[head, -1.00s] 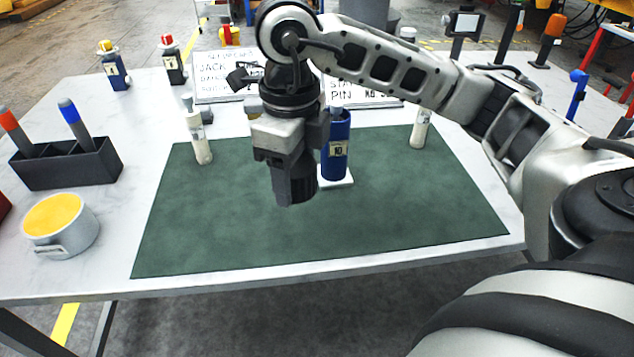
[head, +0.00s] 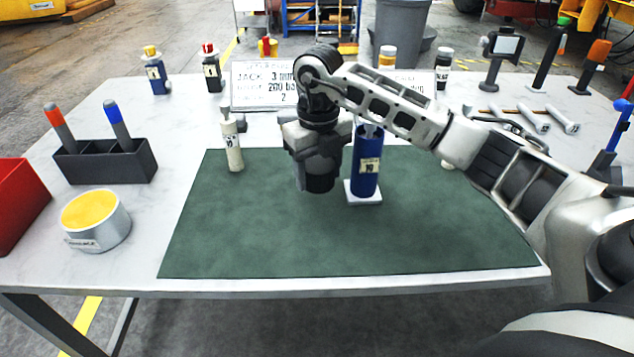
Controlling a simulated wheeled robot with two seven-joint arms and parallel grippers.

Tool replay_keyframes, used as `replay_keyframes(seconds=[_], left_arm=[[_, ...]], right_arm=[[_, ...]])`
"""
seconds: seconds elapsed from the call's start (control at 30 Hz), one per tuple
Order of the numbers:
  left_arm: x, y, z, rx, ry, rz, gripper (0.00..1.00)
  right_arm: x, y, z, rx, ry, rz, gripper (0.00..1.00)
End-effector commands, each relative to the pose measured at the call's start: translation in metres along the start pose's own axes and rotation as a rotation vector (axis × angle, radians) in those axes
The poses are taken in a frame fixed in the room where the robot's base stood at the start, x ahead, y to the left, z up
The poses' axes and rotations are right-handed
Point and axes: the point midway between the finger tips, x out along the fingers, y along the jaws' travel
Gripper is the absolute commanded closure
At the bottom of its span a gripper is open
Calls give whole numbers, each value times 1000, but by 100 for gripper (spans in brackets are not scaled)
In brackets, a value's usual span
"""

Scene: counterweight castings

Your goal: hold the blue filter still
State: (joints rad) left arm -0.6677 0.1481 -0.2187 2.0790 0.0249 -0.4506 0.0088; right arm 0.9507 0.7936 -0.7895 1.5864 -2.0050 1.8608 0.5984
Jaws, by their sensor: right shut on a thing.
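The blue filter (head: 367,165) is an upright blue cylinder with a pale number label, standing on a small white base (head: 352,199) on the green mat. My right gripper (head: 320,165) points down over the mat, just left of the filter and overlapping or close to its left side in the picture. It is shut on a dark grey cylindrical piece (head: 320,182), which hangs below the jaws. I see no finger across the filter's front. Whether the gripper touches the filter cannot be told. My left gripper is not in view.
A white bottle-like part (head: 233,150) stands on the mat's left side. A black holder (head: 105,165) with two markers, a tin with yellow contents (head: 95,215) and a red bin (head: 18,205) are at left. Signs (head: 262,90) stand behind. The mat's front (head: 350,245) is clear.

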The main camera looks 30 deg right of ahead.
Motion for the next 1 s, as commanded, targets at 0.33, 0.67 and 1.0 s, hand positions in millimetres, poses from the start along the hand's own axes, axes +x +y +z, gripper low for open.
replay_keyframes(seconds=[0.33,0.67,1.0], left_arm=[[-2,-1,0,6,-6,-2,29],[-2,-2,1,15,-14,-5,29],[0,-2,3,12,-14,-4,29]], right_arm=[[27,-5,15,-1,5,0,72],[50,-5,15,-1,-1,0,72],[53,-5,15,-1,-1,0,22]])
